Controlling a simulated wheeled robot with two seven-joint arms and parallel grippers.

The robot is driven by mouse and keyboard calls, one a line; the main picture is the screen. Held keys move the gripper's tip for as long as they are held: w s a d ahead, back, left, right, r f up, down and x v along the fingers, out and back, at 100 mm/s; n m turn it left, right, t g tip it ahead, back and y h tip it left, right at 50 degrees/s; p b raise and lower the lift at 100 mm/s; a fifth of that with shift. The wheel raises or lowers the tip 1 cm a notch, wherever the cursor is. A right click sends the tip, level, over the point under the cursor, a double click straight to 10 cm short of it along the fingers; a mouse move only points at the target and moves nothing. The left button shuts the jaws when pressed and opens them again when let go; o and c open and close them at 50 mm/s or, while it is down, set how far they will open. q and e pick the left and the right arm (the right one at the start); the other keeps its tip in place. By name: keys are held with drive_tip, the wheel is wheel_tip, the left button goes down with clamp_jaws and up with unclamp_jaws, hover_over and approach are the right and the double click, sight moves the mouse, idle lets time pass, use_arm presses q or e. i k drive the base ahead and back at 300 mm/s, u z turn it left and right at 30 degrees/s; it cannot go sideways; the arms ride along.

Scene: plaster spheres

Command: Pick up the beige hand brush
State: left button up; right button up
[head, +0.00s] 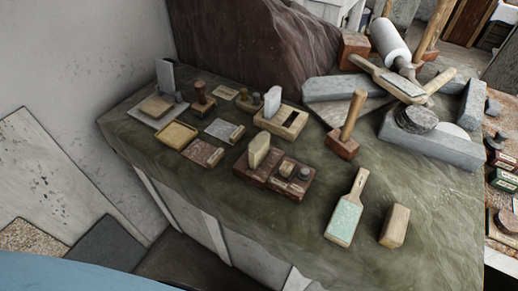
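No gripper of mine shows in the head view. I cannot tell for sure which object is the beige hand brush. A flat paddle-shaped tool (345,212) with a beige handle and a pale green face lies near the front edge of the green-covered table (290,222). A plain beige block (395,226) lies just right of it, apart from it. Another beige-handled flat tool (388,78) lies among the stone pieces at the back right. No bristles can be made out on any of them.
A mallet (347,128) stands in the middle. A brown block set (278,172) and several small blocks and trays, including a yellow tray (175,134), fill the left.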

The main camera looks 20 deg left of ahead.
sight(392, 236)
drive_tip(key=z, duration=1)
drive_tip(key=k, duration=1)
drive_tip(key=u, duration=1.55)
drive_tip(key=i, duration=0.95)
drive_tip(key=z, duration=1.25)
